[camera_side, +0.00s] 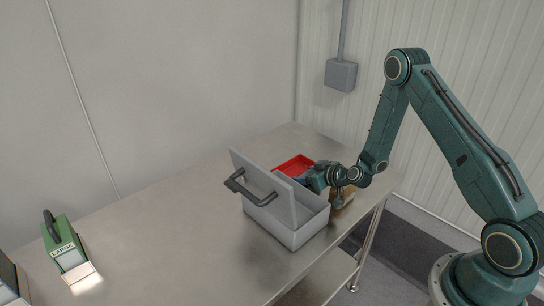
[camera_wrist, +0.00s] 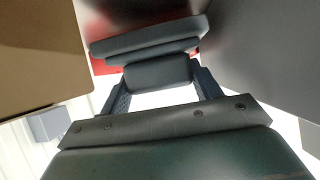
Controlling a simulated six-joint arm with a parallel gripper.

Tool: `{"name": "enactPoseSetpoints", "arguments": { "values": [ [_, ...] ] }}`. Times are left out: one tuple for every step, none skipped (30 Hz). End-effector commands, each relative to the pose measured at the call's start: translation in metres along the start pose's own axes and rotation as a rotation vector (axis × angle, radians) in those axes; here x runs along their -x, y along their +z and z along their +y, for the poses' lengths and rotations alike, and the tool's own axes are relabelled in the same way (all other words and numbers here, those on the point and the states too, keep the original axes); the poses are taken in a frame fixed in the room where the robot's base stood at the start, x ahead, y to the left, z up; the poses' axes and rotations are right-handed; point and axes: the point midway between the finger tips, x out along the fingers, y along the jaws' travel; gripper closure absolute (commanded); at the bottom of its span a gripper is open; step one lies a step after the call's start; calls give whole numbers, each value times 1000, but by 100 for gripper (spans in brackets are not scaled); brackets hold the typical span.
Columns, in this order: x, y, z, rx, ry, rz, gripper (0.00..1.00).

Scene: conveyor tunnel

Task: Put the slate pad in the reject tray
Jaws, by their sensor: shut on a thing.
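My gripper (camera_side: 314,179) is behind the raised lid of a grey box in the side view. In the wrist view my gripper (camera_wrist: 163,88) is shut on the slate pad (camera_wrist: 150,40), a dark grey piece with a wide far plate and a narrower block between the fingers. The pad is mostly hidden in the side view. The red reject tray (camera_side: 295,165) lies behind the box lid, to the left of my gripper. Part of the red tray (camera_wrist: 103,66) shows beyond the pad in the wrist view; whether they touch is unclear.
The grey box (camera_side: 293,233) stands in front, its lid (camera_side: 263,180) raised, with a black handle. A brown block (camera_side: 346,197) is close to my gripper; a brown surface (camera_wrist: 40,50) fills the wrist view's left. The table's middle is clear.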

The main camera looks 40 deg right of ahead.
Motion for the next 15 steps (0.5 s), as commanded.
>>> {"name": "enactPoseSetpoints", "arguments": {
  "values": [
    [-2, 5, 0, -1, 0, -2, 63],
    [-3, 7, 0, -1, 0, -2, 63],
    [-4, 9, 0, 0, 0, -1, 63],
    [-5, 10, 0, -1, 0, -1, 63],
    [-6, 11, 0, -1, 1, -1, 63],
    [-6, 12, 0, -1, 1, 0, 63],
    [-6, 12, 0, -1, 1, 1, 63],
    [-6, 12, 0, -1, 1, 1, 63],
    [-6, 12, 0, 0, 1, 1, 63],
    [-6, 12, 0, 0, 1, 1, 63],
    [-6, 12, 0, 0, 1, 1, 63],
    [-6, 12, 0, 0, 1, 1, 63],
    [-6, 12, 0, 0, 1, 1, 63],
    [-6, 12, 0, 0, 1, 1, 63],
    [-6, 12, 0, 0, 1, 0, 63]
  ]
}}
